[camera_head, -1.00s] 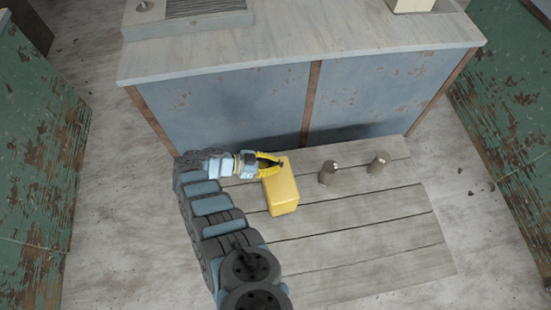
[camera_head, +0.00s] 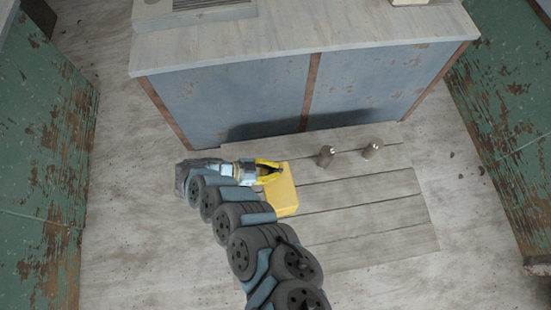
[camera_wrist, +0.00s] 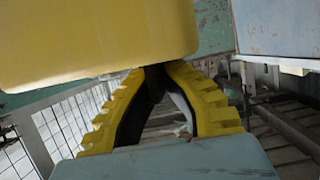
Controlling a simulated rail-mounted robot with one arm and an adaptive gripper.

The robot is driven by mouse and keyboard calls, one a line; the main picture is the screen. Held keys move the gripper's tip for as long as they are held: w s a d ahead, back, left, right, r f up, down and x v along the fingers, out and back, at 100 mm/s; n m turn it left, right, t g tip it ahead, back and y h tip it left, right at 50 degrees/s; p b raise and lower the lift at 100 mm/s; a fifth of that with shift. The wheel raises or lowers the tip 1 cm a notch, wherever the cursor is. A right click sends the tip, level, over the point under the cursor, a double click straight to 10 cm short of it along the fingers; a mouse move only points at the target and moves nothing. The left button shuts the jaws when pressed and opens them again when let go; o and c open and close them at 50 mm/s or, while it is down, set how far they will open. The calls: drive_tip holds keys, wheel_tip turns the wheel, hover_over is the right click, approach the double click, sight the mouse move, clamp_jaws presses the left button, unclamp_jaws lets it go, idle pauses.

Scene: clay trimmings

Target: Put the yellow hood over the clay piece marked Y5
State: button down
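The yellow hood (camera_head: 287,193) is a box-like block at my gripper, over the left part of the slatted wooden platform. It fills the upper left of the wrist view (camera_wrist: 95,40). My gripper (camera_head: 281,168) has yellow fingers with black pads. In the wrist view its fingers converge at the hood's edge (camera_wrist: 155,72); the exact grip point is hidden, but it appears shut on the hood. Two brown-grey clay pieces stand right of the hood: a nearer one (camera_head: 325,157) and a farther right one (camera_head: 372,149). Both have pale tops; I cannot read which is Y5.
The slatted platform (camera_head: 385,205) is bare to the right and front of the clay pieces. A blue-panelled bench (camera_head: 360,85) stands close behind them. Worn green panels stand at far left (camera_head: 45,150) and far right (camera_head: 505,100).

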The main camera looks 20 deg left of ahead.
drive_tip(key=shift+s+d+r, duration=0.2)
drive_tip(key=shift+s+r, duration=0.15)
drive_tip(key=shift+s, duration=0.25)
